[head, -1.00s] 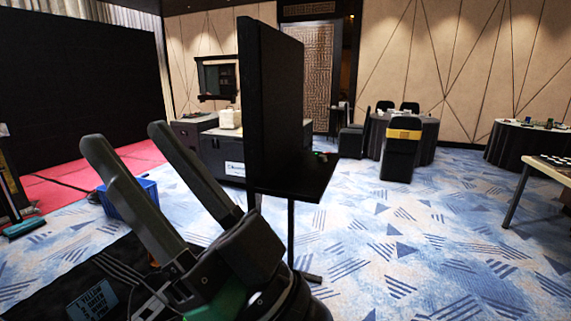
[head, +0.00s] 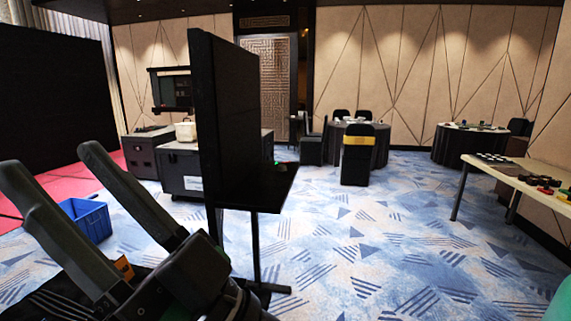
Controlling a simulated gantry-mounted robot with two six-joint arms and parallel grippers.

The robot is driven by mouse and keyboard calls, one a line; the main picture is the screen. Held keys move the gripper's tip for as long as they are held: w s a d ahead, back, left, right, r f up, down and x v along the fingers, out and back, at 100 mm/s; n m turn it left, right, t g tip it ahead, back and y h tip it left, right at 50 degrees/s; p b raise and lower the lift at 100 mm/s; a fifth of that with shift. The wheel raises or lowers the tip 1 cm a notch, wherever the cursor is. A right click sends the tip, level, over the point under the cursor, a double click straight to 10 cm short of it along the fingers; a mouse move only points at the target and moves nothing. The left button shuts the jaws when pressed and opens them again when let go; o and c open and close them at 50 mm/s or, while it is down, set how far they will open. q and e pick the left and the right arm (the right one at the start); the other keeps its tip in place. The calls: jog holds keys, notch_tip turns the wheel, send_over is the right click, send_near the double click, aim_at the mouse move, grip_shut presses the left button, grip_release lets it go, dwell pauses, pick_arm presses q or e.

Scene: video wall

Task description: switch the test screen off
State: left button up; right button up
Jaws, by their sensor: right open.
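A tall black screen panel (head: 238,110), probably the test screen, stands near the middle of the head view. It is seen almost edge-on, and its display face cannot be read. A small black shelf (head: 262,192) sits at its foot, with tiny red and green spots on it. My right gripper (head: 50,160) is at the lower left, its two long grey fingers spread and empty. In the picture it lies left of the panel, apart from it. My left gripper is not in view.
A blue crate (head: 88,220) stands on the floor at left. Black cases (head: 180,165) stand behind the panel. A table with small items (head: 535,180) is at right, and round tables and chairs (head: 357,155) are further back. The patterned carpet between is clear.

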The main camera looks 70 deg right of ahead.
jog(key=shift+c, duration=0.2)
grip_shut()
dwell(1.4)
